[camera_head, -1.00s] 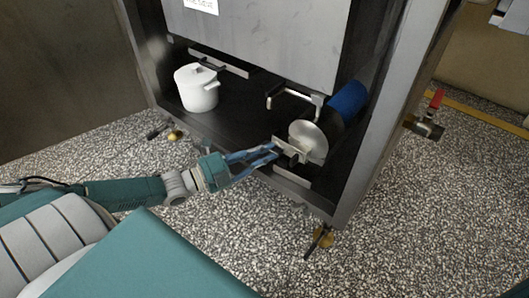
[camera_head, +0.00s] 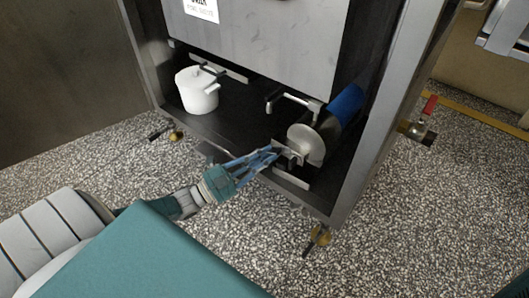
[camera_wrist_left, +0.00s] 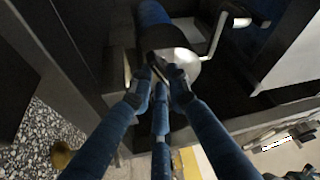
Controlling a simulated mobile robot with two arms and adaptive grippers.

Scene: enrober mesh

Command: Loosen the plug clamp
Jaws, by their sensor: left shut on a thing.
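The plug clamp (camera_head: 291,154) is a small metal piece on the front of a round silver plug (camera_head: 306,143), at the end of a dark and blue cylinder low in the open cabinet. My left gripper (camera_head: 274,153) reaches in from the left, its blue fingers shut on the clamp. In the left wrist view the fingertips (camera_wrist_left: 160,76) close around a dark part of the clamp (camera_wrist_left: 155,63) in front of the silver plug (camera_wrist_left: 183,62). The fingers hide part of the clamp. My right gripper is not in view.
A white lidded pot (camera_head: 197,91) stands on the dark cabinet floor to the left. A bent metal handle (camera_head: 290,98) is just above the plug. The cabinet's right post (camera_head: 385,125) stands close to the plug. A red-handled valve (camera_head: 427,110) is outside on the right.

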